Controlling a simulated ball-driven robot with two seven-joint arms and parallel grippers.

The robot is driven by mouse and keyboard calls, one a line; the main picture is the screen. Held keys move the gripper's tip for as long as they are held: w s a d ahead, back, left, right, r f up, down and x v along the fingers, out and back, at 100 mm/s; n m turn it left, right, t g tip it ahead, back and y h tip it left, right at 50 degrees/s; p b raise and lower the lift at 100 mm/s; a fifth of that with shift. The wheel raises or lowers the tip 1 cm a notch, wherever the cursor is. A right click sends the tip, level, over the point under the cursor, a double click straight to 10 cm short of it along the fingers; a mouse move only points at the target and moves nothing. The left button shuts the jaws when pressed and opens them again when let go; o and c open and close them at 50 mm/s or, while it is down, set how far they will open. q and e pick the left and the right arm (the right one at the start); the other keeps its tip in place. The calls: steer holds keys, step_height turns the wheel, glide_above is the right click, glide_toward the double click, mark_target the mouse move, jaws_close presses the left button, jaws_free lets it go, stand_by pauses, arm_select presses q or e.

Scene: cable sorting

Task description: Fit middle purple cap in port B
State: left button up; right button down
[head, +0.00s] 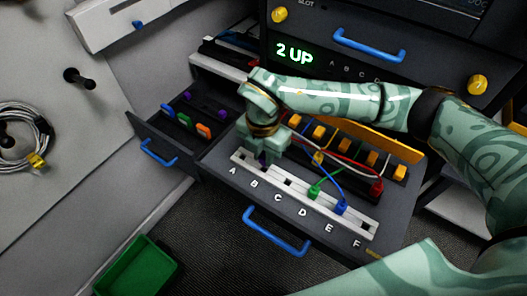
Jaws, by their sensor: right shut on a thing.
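My right gripper (264,153) points down over the white port strip (301,209) at port B. It is shut on a purple cap (263,158), of which only a small part shows between the fingers. The cap is at port B; the fingers hide whether it is seated or just above. Port A and port C (287,182) look empty. A green plug (314,192) is at D and a blue plug (341,207) at E. My left gripper is not in view.
An open side drawer (146,126) holds purple, green (184,119) and orange (203,130) caps. Behind the strip are several orange blocks (319,132), loose cables and a red plug (376,187). A green bin (137,268) stands on the floor. A display (294,53) reads "2 UP".

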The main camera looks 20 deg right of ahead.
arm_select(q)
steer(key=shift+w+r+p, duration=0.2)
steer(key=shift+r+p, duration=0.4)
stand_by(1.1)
arm_select(e)
steer(key=shift+f, duration=1.45)
stand_by(1.8)
steer(key=c, duration=0.7)
jaws_free()
arm_select(q)
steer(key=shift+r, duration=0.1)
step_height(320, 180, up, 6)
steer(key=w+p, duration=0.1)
steer(key=p, duration=0.5)
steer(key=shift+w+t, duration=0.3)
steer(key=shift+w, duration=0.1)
arm_select(e)
steer(key=shift+r, duration=3.55)
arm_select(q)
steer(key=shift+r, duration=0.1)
